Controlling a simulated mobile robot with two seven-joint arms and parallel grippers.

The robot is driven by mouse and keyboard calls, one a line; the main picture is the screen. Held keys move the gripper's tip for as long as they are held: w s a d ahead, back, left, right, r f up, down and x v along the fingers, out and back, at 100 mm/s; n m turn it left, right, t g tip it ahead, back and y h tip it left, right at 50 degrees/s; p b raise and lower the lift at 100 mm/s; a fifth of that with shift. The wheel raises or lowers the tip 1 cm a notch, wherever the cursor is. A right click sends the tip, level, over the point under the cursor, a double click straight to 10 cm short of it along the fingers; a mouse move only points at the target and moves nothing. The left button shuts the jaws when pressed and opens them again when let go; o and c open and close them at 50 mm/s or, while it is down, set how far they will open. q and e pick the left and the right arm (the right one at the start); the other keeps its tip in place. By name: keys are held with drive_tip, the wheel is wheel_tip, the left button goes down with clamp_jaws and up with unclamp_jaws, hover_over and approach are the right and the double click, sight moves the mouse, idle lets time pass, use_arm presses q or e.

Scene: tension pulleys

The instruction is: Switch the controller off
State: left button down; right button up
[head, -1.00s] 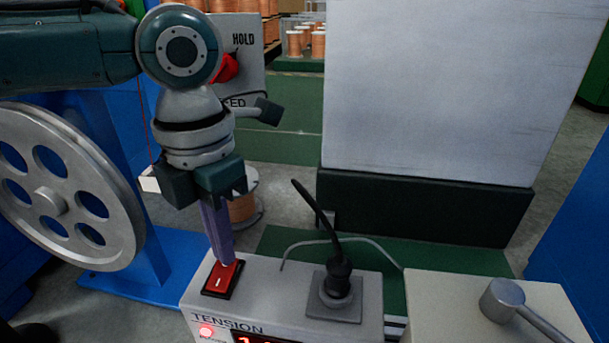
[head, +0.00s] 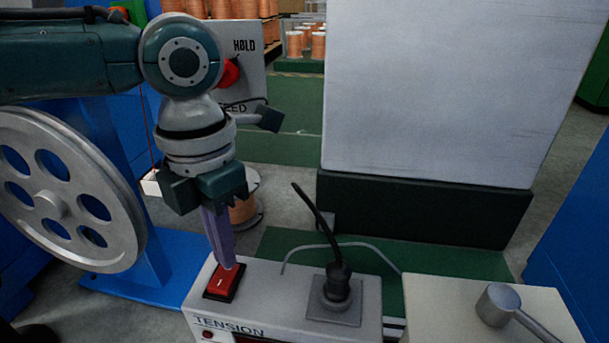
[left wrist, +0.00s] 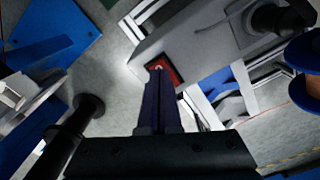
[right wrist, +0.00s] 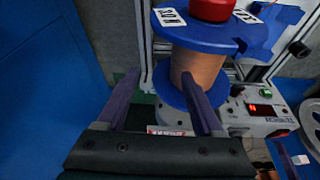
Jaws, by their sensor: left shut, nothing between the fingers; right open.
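The grey tension controller (head: 285,290) stands at the bottom of the head view, with its red rocker switch (head: 221,282) on top at the left. Its front lamp (head: 207,334) is dark, and the visible strip of its display shows no lit digits. My left gripper (head: 229,266) is shut and empty, pointing down with its tips at the far end of the rocker. The left wrist view also shows the tips at the red switch (left wrist: 172,72); whether they still press cannot be told. My right gripper (right wrist: 160,78) is open and empty in the right wrist view.
A black plug (head: 338,285) with a cable stands on the controller, right of the switch. A metal lever (head: 499,304) sits on a box to the right. A large spoked wheel (head: 62,190) is at left. A copper spool (right wrist: 187,65) with blue flanges lies ahead of my right gripper.

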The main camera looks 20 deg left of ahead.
wheel_tip(320, 180, up, 7)
drive_tip(key=p, duration=0.6)
idle(0.3)
